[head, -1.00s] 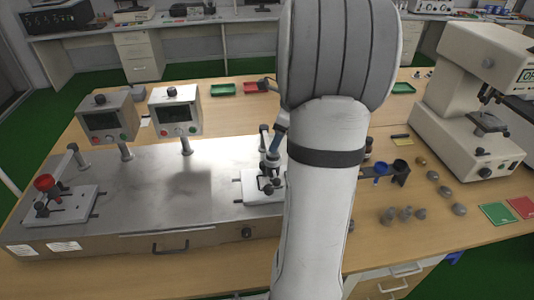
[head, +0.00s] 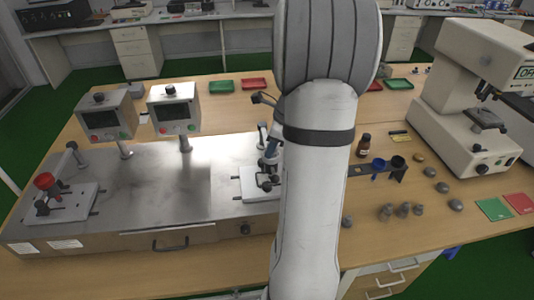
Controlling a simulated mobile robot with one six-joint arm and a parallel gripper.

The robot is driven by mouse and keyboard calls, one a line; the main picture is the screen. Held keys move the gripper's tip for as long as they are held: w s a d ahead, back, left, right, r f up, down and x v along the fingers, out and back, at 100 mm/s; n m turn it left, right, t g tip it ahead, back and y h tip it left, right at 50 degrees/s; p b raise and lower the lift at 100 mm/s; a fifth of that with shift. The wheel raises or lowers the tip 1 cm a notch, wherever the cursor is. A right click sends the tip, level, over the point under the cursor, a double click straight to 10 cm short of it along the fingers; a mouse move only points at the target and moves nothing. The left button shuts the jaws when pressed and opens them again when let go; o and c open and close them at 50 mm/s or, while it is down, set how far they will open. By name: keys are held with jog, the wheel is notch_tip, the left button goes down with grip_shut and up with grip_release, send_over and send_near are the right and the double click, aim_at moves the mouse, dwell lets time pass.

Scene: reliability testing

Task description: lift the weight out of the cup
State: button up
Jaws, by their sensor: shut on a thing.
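My arm fills the middle of the head view and hides my gripper and whatever is at its tips. A dark piece and a blue-grey piece at the arm's left edge seem to belong to my wrist, but I cannot make out any fingers. The right test fixture (head: 250,184) is partly covered by the arm, and no cup or weight can be made out there. A blue cup (head: 378,163) and a black cup (head: 398,162) sit in a holder (head: 387,174) on the right. Loose grey weights (head: 404,210) stand near them.
Two display boxes (head: 107,115) (head: 174,108) stand on posts behind the metal plate (head: 165,175). A brown bottle (head: 364,145) is just right of my arm. A large cream instrument (head: 465,130) stands at the right. Green (head: 222,86) and red (head: 257,83) trays lie at the back.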

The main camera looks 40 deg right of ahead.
jog(key=c, duration=0.5)
jog(key=shift+c, duration=0.2)
